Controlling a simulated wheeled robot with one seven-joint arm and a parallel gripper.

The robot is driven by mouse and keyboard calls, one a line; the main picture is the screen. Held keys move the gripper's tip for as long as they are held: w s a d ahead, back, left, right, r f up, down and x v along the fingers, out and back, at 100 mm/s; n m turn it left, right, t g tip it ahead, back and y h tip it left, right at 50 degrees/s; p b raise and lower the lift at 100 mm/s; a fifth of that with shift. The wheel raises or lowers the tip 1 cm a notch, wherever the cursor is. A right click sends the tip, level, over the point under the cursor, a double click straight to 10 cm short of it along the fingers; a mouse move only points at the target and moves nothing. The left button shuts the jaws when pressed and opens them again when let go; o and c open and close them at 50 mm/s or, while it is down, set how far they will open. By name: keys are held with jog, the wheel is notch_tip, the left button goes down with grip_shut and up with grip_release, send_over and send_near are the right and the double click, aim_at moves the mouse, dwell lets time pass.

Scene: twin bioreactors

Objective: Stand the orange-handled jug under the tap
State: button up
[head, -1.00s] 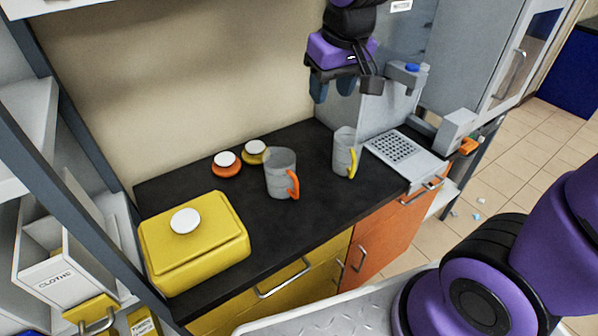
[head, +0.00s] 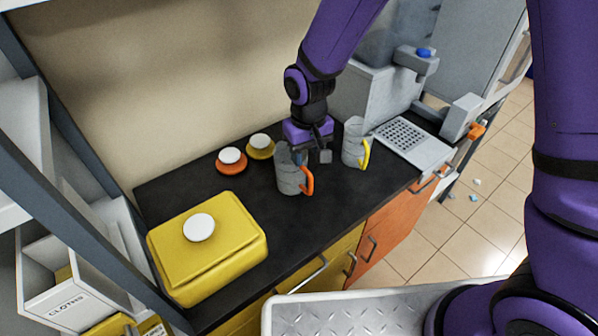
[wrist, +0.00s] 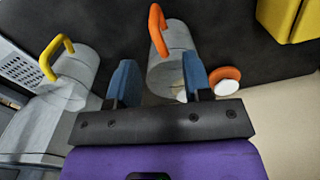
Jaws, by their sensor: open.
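The orange-handled jug (head: 290,178) is grey and stands upright on the black counter, its orange handle toward the right in the head view. In the wrist view the jug (wrist: 170,68) lies ahead, between the line of my fingers. My gripper (head: 308,154) is open at the jug's upper part, with blue fingers apart; the wrist view shows both fingertips (wrist: 160,85). I cannot tell whether they touch it.
A yellow-handled jug (head: 354,142) stands between the orange-handled jug and the drip tray. An orange lid (head: 231,168) and a yellow lid (head: 261,152) with white knobs lie behind left. A yellow box (head: 215,255) fills the counter's left end. The front middle is bare.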

aim_at(310, 177)
notch_tip(310, 177, down, 4)
jog(key=shift+d+f, duration=0.1)
jog(key=shift+f, duration=0.05)
jog(key=f, duration=0.3)
jog(key=s+f, duration=0.1)
jog(key=shift+d+f, duration=0.2)
jog(key=shift+d, duration=0.15)
jog(key=shift+f, duration=0.5)
jog(key=shift+c, duration=0.4)
grip_shut()
